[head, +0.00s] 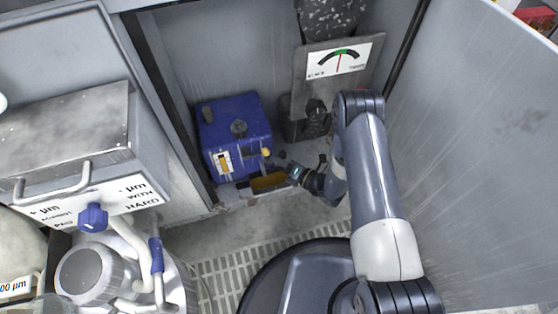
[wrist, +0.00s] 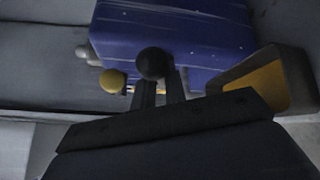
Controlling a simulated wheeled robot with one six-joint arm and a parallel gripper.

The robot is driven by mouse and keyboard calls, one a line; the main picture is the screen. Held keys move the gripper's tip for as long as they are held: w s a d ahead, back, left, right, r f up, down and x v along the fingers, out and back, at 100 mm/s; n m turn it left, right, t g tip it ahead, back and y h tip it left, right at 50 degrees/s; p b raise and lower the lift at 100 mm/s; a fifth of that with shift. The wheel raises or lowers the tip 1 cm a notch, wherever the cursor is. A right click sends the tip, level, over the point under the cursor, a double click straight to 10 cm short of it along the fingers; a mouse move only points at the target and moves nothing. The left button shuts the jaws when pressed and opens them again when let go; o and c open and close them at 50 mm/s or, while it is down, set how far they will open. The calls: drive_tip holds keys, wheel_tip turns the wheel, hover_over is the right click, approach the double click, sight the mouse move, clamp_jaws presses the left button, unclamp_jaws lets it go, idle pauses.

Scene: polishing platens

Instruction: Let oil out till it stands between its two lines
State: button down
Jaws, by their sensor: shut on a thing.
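The blue oil tank (head: 235,128) stands on the cabinet floor; its side fills the top of the wrist view (wrist: 200,30). Its front has a sight gauge (head: 224,162) with amber in it; the two lines and exact level are too small to read. My gripper (head: 288,166) is at the tank's lower right. In the wrist view its fingers (wrist: 163,88) are shut at a black ball knob (wrist: 153,62). A yellow knob (wrist: 112,81) sits to the left, also visible in the head view (head: 266,152). A tray (wrist: 296,72) holding amber liquid lies below the tank, also in the head view (head: 254,193).
A dial panel (head: 338,60) with a red needle stands behind, above a dark knob (head: 316,108). The cabinet door (head: 465,140) closes off the right side. A grey polishing machine with a blue knob (head: 92,216) stands left. A slotted grating (head: 225,278) lies in front.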

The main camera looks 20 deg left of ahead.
drive_tip(key=c, duration=1.5)
unclamp_jaws()
drive_tip(key=shift+o, duration=0.2)
drive_tip(key=p+v, duration=0.2)
drive_tip(key=v, duration=0.9)
drive_tip(key=shift+p, duration=0.4)
drive_tip(key=shift+a, duration=0.15)
drive_tip(key=b+x, duration=0.3)
drive_tip(key=x, duration=0.7)
drive_tip(key=shift+w+a+f+m+y, duration=0.2)
drive_tip(key=shift+w+a+m+y, duration=0.05)
drive_tip(key=shift+m+y, duration=0.15)
